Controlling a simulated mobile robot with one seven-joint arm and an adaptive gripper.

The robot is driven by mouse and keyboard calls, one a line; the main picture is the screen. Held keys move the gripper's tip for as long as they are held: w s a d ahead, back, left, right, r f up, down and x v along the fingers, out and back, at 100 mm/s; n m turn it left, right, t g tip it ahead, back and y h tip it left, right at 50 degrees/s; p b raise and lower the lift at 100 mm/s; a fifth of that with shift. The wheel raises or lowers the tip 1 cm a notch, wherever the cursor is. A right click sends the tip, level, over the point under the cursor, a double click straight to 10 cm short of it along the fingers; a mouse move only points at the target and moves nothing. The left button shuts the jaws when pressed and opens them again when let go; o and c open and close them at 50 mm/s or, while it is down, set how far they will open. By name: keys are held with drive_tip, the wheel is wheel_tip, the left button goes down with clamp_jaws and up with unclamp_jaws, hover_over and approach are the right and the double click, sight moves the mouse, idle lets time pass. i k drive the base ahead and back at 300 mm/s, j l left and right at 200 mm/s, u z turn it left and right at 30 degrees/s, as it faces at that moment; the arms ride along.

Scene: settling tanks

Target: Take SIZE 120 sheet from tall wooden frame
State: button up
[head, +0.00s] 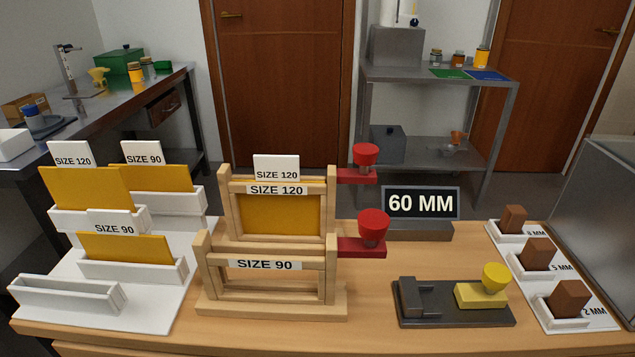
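The tall wooden frame (225,205) stands upright behind the low one on the wooden table, with a SIZE 120 label on its top rail. A yellow sheet (280,215) sits inside it, and the sheet's white SIZE 120 tag (276,168) sticks up above the rail. A red cup-shaped knob (366,155) on a red bar is at this frame's right side. The low SIZE 90 wooden frame (204,275) in front looks empty, has its own red knob (373,224), and hides the tall frame's lower part. My gripper is not in view.
On the left, a white rack (150,307) holds several yellow tagged sheets; its front-left slot (75,303) is empty. On the right are a 60 MM sign (420,203), a dark tray (455,316) with a yellow block, and brown blocks (537,254) in white holders.

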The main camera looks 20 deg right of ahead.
sight(261, 214)
drive_tip(key=k+l, duration=0.1)
drive_tip(key=l, duration=0.6)
drive_tip(key=k+l+z, duration=0.1)
drive_tip(key=l, duration=0.65)
